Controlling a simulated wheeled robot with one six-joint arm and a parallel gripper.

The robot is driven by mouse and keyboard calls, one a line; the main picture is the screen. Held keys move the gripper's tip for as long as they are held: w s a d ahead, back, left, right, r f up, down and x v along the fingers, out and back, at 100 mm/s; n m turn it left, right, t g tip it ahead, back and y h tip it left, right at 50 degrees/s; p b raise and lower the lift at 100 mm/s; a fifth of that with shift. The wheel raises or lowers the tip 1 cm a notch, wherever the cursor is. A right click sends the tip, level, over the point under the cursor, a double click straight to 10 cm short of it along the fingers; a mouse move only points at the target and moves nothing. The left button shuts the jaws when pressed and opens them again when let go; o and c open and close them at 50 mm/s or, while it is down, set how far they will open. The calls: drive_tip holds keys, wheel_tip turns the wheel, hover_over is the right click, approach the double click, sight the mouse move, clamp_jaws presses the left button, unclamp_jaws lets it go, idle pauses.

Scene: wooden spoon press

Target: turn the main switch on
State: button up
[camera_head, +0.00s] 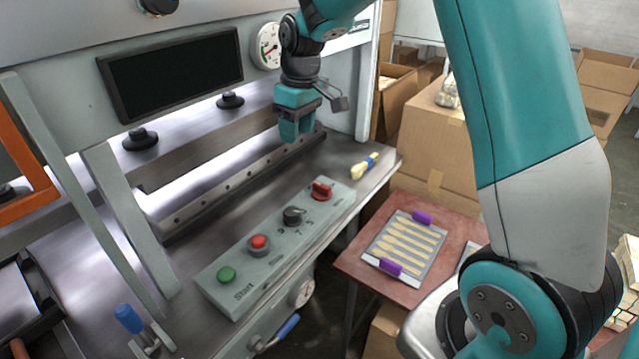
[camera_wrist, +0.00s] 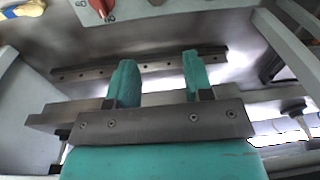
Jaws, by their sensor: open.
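A red rotary switch (camera_head: 321,190) sits at the far right end of the grey control box (camera_head: 262,262); I take it as the main switch. It also shows in the wrist view (camera_wrist: 101,7), cut off by the top edge, with small markings beside it. I cannot tell its on or off setting. My gripper (camera_head: 295,135) points down near the press bar, behind and above the switch, apart from it. In the wrist view, its two teal fingers (camera_wrist: 158,65) are spread with nothing between them.
The control box also carries a black knob (camera_head: 293,215), a red button (camera_head: 258,242) and a green button (camera_head: 226,273). A yellow and blue brush (camera_head: 364,166) lies near the bench edge. A tray (camera_head: 380,246) holds spoon blanks.

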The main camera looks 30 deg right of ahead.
drive_tip(key=m+h, duration=0.1)
hover_over(322, 185)
wheel_tip(322, 185, down, 6)
drive_tip(key=shift+g, duration=0.3)
wheel_tip(322, 185, down, 18)
drive_tip(key=p, duration=0.5)
drive_tip(key=shift+p, duration=0.4)
clamp_jaws()
